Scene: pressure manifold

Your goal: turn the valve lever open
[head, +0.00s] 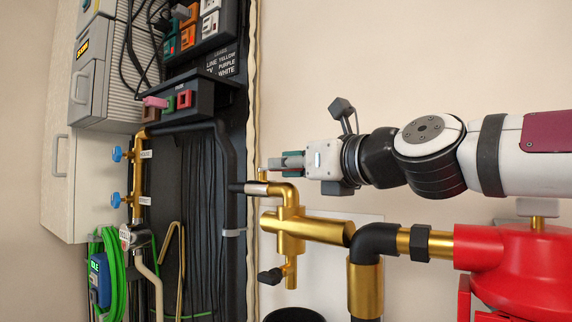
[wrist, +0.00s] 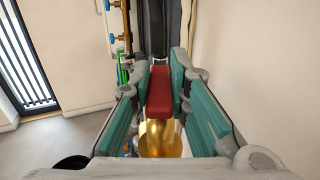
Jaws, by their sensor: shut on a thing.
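The valve lever shows in the wrist view as a red bar (wrist: 160,92) between the teal-padded fingers of my gripper (wrist: 161,82). My gripper is shut on it, with a pad at each side. Brass valve pipework (wrist: 158,140) lies below the lever in that view. In the head view my gripper (head: 287,162) comes in from the right, just above the brass pipe elbow (head: 284,192). There the fingers mostly hide the lever, and its angle to the pipe is hard to tell.
A black panel (head: 186,190) with cables stands left of the gripper. Two small blue-handled valves (head: 116,175) sit further left. A red vessel (head: 515,260) and a thick brass pipe (head: 325,230) lie below my arm. The plain wall above my arm is clear.

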